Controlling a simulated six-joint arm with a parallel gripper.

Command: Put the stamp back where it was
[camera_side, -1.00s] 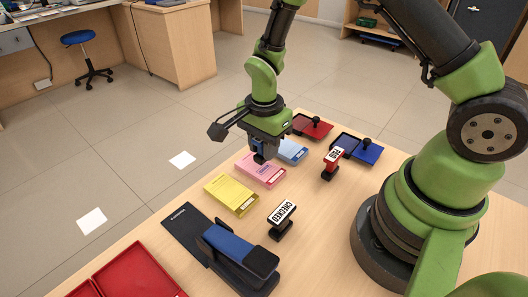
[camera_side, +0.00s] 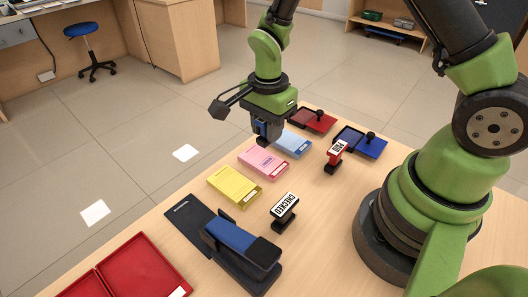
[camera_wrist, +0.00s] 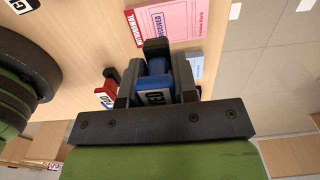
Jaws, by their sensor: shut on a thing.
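My gripper (camera_side: 265,140) is shut on a blue stamp (camera_wrist: 155,97) with a white label; the label's full word is not readable. The stamp is mostly hidden between the fingers in the side view. My gripper holds it above the far end of the pink slip pad (camera_side: 263,161), near the blue pad (camera_side: 291,143). In the wrist view the pink pad carries a blue stamped mark (camera_wrist: 158,22). A red PAID stamp (camera_side: 336,156) stands to the right, and a black CHECKED stamp (camera_side: 285,211) stands nearer the camera.
A yellow pad (camera_side: 234,187) lies beside the pink one. A red ink pad (camera_side: 315,120) and a blue ink pad (camera_side: 360,142) lie open at the far end. A blue-and-black device (camera_side: 240,252) and an open red case (camera_side: 125,275) are in front. Bare counter lies between the two standing stamps.

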